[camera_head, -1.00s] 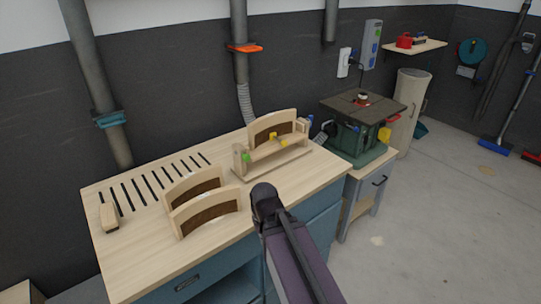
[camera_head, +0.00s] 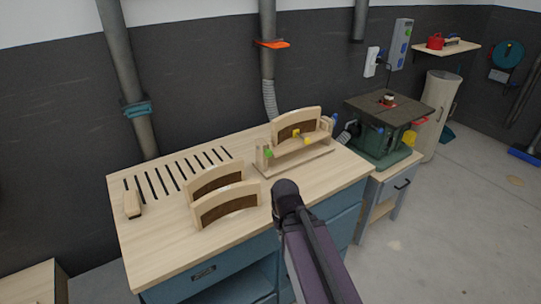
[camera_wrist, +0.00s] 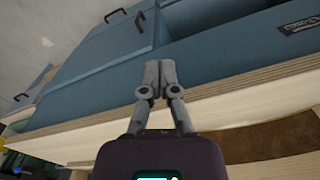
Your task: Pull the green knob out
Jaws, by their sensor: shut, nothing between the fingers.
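The green knob (camera_head: 267,153) is a small round piece at the left end of a wooden jig (camera_head: 297,162) near the back right of the workbench. Two yellow pieces (camera_head: 306,140) sit to its right on the jig, in front of a curved chair form (camera_head: 298,121). My gripper (camera_wrist: 158,66) has its two grey fingers together and empty in the wrist view, over the workbench edge and blue drawer fronts. In the head view my arm hides the fingers; its end appears in front of the jig, apart from the knob. I cannot identify the knob in the wrist view.
Two curved chair forms (camera_head: 225,204) stand left of the jig on the workbench (camera_head: 165,243). A wooden block (camera_head: 132,203) lies beside the slots at the left. A green machine (camera_head: 385,137) stands at the right. The bench front between forms and jig is clear.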

